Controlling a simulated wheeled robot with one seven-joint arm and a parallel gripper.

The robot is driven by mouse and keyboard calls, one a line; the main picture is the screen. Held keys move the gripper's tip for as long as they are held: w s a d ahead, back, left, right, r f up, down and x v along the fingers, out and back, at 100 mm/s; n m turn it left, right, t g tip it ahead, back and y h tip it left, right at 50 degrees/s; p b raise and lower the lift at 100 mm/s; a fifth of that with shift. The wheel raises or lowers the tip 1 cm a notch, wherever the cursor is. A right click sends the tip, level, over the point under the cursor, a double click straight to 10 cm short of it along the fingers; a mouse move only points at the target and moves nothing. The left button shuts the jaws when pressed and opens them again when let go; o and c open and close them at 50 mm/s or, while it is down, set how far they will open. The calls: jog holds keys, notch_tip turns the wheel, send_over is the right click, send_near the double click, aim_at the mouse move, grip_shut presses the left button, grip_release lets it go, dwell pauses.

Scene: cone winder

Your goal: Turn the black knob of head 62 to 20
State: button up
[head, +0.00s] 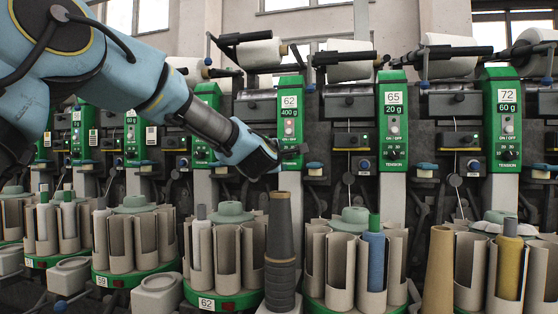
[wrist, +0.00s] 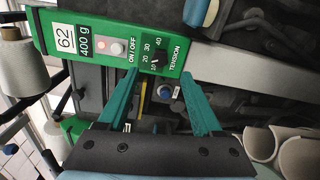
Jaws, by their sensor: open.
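Head 62 is a green panel (head: 291,88) with a white "62" label and a "400 g" label. It also shows in the wrist view (wrist: 95,30), turned on its side. Its black knob (wrist: 160,57) sits at the panel's end by the word TENSION, inside a scale with 20, 30 and 40 readable. The knob's pointer is too small to read surely. My gripper (wrist: 160,77) is open, with its teal fingertips apart on either side of the knob's line and nothing between them. In the head view my gripper (head: 276,152) covers the knob; contact cannot be told.
Similar green panels, 65 (head: 393,115) and 72 (head: 503,115), stand to the right. A blue button (wrist: 165,92) lies beyond my fingers in the wrist view. Below stand cone holders (head: 215,255) and a dark grey cone stack (head: 280,250). White yarn packages (head: 258,54) hang above.

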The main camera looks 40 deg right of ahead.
jog(key=v, duration=0.4)
dwell(0.6)
